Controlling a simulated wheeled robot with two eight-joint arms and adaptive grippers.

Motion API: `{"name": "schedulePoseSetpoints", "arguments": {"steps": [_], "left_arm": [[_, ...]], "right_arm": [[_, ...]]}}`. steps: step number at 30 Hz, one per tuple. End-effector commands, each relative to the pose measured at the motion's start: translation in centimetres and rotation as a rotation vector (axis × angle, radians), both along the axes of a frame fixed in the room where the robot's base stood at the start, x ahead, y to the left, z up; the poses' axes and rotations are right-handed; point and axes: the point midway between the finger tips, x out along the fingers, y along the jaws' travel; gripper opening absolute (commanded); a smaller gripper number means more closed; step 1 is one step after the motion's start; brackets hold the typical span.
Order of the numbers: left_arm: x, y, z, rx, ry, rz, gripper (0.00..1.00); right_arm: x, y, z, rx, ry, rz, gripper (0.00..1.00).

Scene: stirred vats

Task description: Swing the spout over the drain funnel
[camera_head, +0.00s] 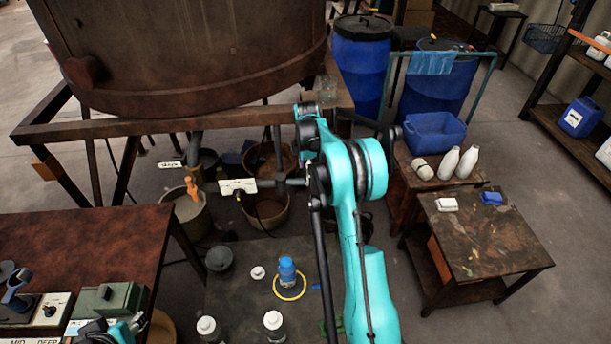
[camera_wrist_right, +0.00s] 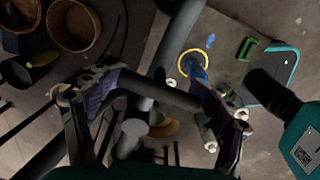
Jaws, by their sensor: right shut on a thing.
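A grey horizontal pipe (camera_head: 292,184), which looks like the spout, runs under the vat and carries a white label plate (camera_head: 238,187). My right gripper (camera_head: 309,176) is at its right end, partly hidden by my teal arm. In the right wrist view my right gripper (camera_wrist_right: 158,98) is shut around a dark grey bar (camera_wrist_right: 165,94) beside a thicker pipe (camera_wrist_right: 182,38). A dark grey bowl (camera_head: 218,259) on the floor mat may be the drain funnel; I cannot tell for sure. My left gripper (camera_head: 118,332) is partly cut off at the lower left, its jaws unclear.
The rusty vat (camera_head: 190,50) and its frame (camera_head: 165,125) stand above the pipe. Buckets (camera_head: 268,208) stand below. A brown table (camera_head: 85,245) is left, a stained table (camera_head: 485,235) right.

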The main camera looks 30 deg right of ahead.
Motion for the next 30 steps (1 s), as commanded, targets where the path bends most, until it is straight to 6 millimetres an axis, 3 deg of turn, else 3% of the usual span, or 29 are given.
{"name": "schedulePoseSetpoints", "arguments": {"steps": [21,22,24,30], "left_arm": [[0.0,0.0,0.21,0.0,0.0,0.0,0.4],[0.0,0.0,0.21,0.0,0.0,0.0,0.4],[0.0,0.0,0.21,0.0,0.0,0.0,0.4],[0.0,0.0,0.21,0.0,0.0,0.0,0.4]], "right_arm": [[0.69,-0.36,0.04,-0.002,-0.004,0.07,0.26],[0.7,-0.36,0.05,-0.002,-0.004,0.07,0.86],[0.69,-0.36,0.05,-0.002,-0.004,0.07,1.0],[0.63,-0.32,0.03,-0.001,-0.003,0.069,1.0]]}}
